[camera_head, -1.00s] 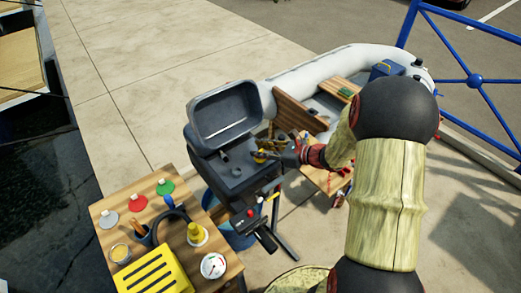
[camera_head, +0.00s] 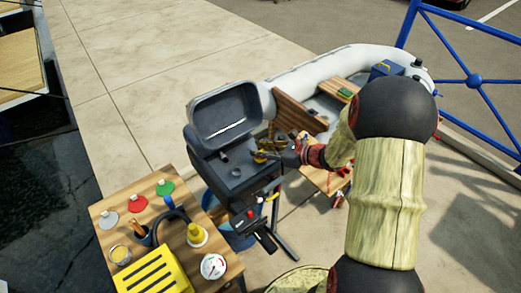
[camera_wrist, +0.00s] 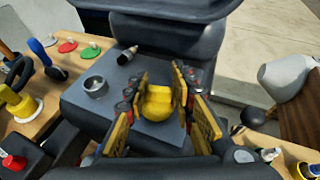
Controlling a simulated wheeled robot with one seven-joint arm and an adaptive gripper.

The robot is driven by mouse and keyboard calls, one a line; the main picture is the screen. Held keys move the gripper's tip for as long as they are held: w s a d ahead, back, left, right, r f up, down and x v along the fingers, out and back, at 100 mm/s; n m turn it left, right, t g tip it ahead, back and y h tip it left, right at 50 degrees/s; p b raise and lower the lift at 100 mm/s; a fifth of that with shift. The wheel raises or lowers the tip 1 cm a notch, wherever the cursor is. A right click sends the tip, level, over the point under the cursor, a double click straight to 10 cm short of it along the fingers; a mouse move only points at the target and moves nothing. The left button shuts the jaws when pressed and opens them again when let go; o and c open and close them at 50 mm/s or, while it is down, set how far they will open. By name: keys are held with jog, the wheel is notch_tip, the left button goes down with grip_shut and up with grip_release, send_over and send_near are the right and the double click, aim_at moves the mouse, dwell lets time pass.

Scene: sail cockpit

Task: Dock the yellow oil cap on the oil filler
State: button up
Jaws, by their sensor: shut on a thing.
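The yellow oil cap (camera_wrist: 158,104) is between the finger pads of my gripper (camera_wrist: 160,98), which is shut on it. In the wrist view it appears over the grey top of the open engine (camera_wrist: 75,98); I cannot tell whether it touches that surface. A short round collar with a dark opening (camera_wrist: 95,86), seemingly the oil filler, stands to the left of the cap, apart from it. The collar also shows in the head view (camera_head: 237,172). There my gripper (camera_head: 265,155) is over the right part of the engine.
The raised engine cover (camera_head: 228,118) stands behind the work area. A grey inflatable boat (camera_head: 345,65) lies behind.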

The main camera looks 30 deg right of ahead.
jog(key=shift+r, duration=0.3)
jog(key=shift+r+p, duration=0.35)
jog(key=shift+p, duration=0.2)
jog(key=shift+r, duration=0.15)
jog(key=shift+f+b, duration=0.7)
jog(key=shift+f, duration=0.45)
dwell(0.8)
jog(key=o, duration=0.7)
jog(key=shift+r, duration=0.1)
jog(key=p+v, duration=0.5)
jog(key=v, duration=0.6)
dwell(0.3)
